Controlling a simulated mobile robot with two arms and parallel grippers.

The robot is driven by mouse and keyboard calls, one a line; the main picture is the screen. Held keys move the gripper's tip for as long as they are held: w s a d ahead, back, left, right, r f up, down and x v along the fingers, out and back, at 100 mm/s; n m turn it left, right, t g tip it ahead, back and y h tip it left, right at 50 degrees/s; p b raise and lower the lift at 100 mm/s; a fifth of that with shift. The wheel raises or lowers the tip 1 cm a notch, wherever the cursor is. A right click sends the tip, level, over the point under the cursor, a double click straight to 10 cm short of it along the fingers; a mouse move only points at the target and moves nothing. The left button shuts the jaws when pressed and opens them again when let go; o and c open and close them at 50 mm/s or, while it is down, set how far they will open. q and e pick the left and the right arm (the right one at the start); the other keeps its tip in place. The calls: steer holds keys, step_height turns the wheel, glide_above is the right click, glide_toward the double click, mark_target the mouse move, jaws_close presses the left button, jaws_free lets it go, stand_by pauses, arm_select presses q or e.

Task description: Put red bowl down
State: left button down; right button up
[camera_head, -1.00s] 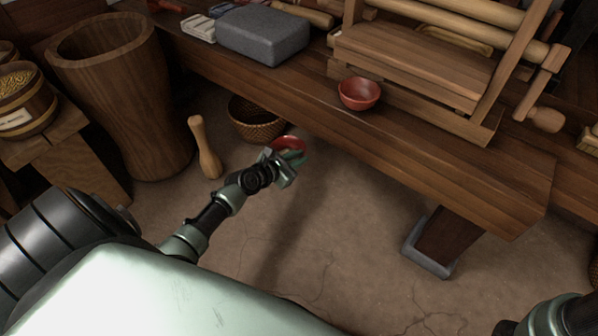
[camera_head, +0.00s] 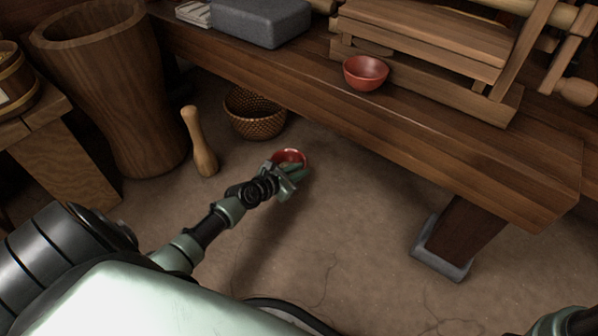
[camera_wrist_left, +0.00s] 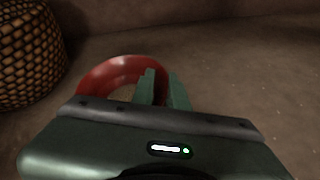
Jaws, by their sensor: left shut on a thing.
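A red bowl (camera_head: 291,155) is at my left gripper (camera_head: 287,181), in front of the bench and over the floor. The gripper is shut on its near right rim. In the left wrist view the bowl (camera_wrist_left: 105,72) shows as a red rim and inner wall, with the left gripper fingers (camera_wrist_left: 163,82) at its right side; the gripper body hides its near part. I cannot tell whether its base touches the floor. Another red bowl (camera_head: 366,74) stands upright on the wooden bench (camera_head: 430,125), apart from the gripper. My right gripper is out of view.
A woven basket (camera_head: 254,115) stands on the floor behind the held bowl; it also shows in the left wrist view (camera_wrist_left: 28,50). A wooden pestle (camera_head: 199,142) and a tall wooden mortar (camera_head: 112,90) stand left. The floor (camera_head: 350,235) before the bench leg is clear.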

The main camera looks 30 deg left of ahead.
arm_select(q)
steer(key=c, duration=1.4)
jaws_free()
steer(key=shift+f, duration=0.15)
steer(key=shift+s+r+p, duration=0.3)
steer(key=shift+r+p, duration=0.05)
steer(key=shift+p, duration=0.05)
steer(key=p+v, duration=0.4)
steer(key=v, duration=0.7)
steer(key=shift+s, duration=0.2)
